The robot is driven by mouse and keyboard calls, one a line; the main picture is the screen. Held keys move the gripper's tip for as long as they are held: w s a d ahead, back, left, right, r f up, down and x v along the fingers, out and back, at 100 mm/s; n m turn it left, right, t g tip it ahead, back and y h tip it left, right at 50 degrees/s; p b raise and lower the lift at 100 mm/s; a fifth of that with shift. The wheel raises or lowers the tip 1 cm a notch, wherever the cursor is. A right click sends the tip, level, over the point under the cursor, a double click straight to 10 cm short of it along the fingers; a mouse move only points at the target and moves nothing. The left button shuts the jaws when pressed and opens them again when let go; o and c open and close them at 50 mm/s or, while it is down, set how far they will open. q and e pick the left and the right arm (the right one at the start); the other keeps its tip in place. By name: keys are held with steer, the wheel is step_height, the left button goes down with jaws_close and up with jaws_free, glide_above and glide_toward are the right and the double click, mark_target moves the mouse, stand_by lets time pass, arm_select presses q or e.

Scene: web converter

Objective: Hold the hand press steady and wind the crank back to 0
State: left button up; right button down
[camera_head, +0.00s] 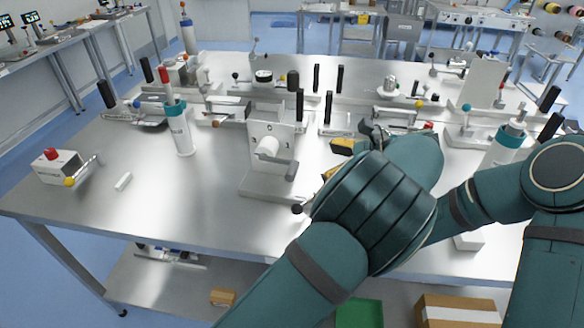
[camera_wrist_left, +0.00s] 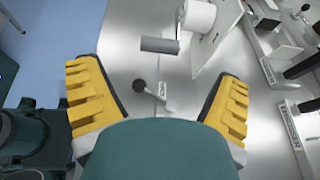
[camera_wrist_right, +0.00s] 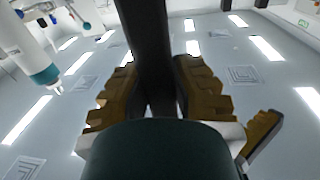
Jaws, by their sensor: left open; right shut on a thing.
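The hand press, a white upright plate marked 0 and 3 (camera_head: 283,133) with a white roller on a metal base (camera_head: 268,186), stands near the table's front edge. Its crank has a grey cylindrical grip (camera_head: 292,171), also in the left wrist view (camera_wrist_left: 160,45). A black ball knob (camera_head: 298,208) on a short rod shows low at its right; it sits between the fingertips in the left wrist view (camera_wrist_left: 138,86). My left gripper (camera_head: 336,160) is open and empty, right of the press. My right gripper (camera_wrist_right: 155,100) is shut on a dark bar (camera_wrist_right: 145,40); the head view hides this grip.
A white bottle with a teal band (camera_head: 180,130) stands left of the press. A white box with a red button (camera_head: 55,166) is at the far left. Several fixtures with black handles crowd the table behind. The front left of the metal table (camera_head: 150,215) is mostly clear.

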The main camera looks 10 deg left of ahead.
mark_target(294, 168)
arm_select(q)
steer(key=x, duration=0.9)
steer(key=shift+a+f, duration=0.25)
steer(key=shift+a, duration=0.05)
steer(key=c, duration=1.3)
